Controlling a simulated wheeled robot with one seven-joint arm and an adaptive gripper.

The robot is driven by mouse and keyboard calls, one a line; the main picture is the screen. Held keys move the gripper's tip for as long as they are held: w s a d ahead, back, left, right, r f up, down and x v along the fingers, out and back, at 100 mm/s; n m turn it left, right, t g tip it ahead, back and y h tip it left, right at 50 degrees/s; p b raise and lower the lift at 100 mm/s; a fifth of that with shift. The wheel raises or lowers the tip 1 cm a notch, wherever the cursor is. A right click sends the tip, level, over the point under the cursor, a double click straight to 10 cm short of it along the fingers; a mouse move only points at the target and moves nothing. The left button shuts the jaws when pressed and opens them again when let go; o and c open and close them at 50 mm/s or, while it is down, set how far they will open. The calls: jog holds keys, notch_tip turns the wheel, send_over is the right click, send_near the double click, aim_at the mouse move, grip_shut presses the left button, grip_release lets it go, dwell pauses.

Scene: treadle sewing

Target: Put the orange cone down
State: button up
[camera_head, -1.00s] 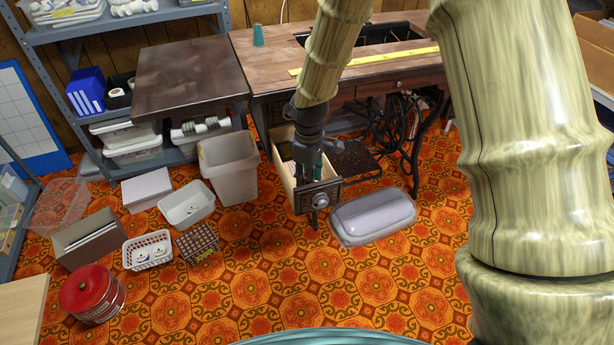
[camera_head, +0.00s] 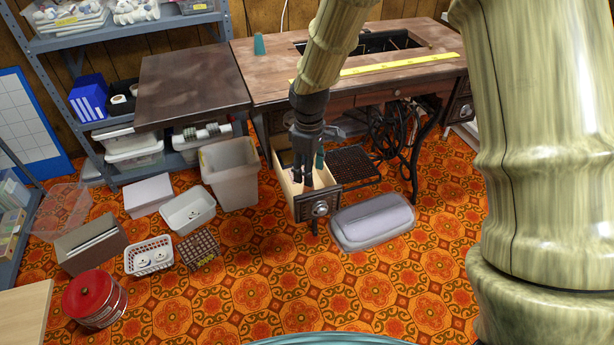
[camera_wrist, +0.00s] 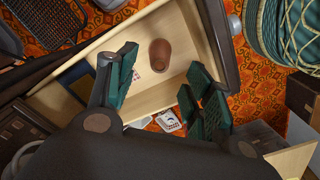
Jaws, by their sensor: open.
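The cone (camera_wrist: 160,54), brownish-orange with a rounded top, shows in the wrist view inside the open wooden drawer (camera_wrist: 132,50). It appears to stand on the drawer's pale floor, apart from both fingers. My gripper (camera_wrist: 163,92) is open, with its green-padded fingers spread and nothing between them. In the head view my gripper (camera_head: 308,178) points down over the drawer (camera_head: 328,202), which is pulled out of the sewing table. The cone is hidden there behind the drawer front and my gripper.
A grey lidded case (camera_head: 372,220) lies right of the drawer. A beige bin (camera_head: 231,173) stands to its left. A teal cone (camera_head: 259,44) stands on the sewing table (camera_head: 272,75). Several baskets and boxes stand on the floor at left. The floor in front is clear.

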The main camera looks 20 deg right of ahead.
notch_tip(320, 180, up, 6)
jog(key=shift+p, duration=0.7)
dwell(0.8)
